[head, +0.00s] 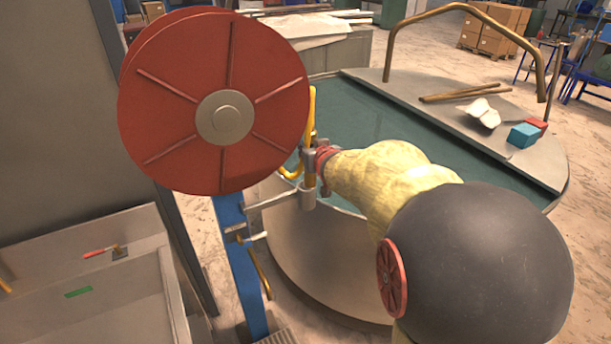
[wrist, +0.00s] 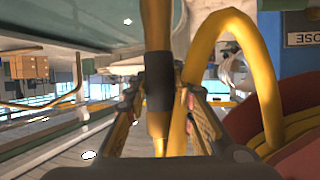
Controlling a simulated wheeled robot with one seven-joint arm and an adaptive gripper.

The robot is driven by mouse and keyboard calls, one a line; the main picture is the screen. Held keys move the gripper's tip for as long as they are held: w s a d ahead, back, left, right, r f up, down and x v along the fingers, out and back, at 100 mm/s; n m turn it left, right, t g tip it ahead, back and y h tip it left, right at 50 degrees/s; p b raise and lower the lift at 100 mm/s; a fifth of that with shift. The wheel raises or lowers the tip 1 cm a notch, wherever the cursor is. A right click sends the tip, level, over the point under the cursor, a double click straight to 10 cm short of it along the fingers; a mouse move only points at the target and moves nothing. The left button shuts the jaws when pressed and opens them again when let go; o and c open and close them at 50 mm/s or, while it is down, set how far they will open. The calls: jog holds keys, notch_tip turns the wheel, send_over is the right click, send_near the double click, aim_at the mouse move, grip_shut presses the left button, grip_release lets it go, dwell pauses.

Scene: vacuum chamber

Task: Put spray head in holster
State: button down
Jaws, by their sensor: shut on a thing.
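The spray head is a yellow wand (head: 312,108) upright beside the red hose reel in the head view. My gripper (head: 311,160) is shut around it. In the wrist view the wand (wrist: 156,28) runs between my two fingers (wrist: 165,105), which grip at its dark sleeve. The holster appears to be the grey bracket with a small round cup (head: 307,198) on the blue post. The wand's lower end is directly above or in this cup; I cannot tell which. The yellow hose (wrist: 262,70) loops close beside the wand.
The red hose reel (head: 170,110) stands just left of my gripper, on the blue post (head: 236,250). A large round tank (head: 330,260) with a green top surface lies behind and below my arm. Blue and red blocks (head: 522,136) rest on its right ledge. A grey sink (head: 130,240) stands at left.

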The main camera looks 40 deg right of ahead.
jog(key=w+d, duration=0.3)
jog(key=w, duration=0.2)
notch_tip(320, 180, down, 12)
jog(key=b, duration=0.3)
jog(key=shift+s+a+b, duration=0.3)
jog(key=shift+s+b, duration=0.05)
jog(key=shift+s, duration=0.05)
jog(key=shift+f, duration=0.15)
jog(key=c, duration=1.5)
grip_release()
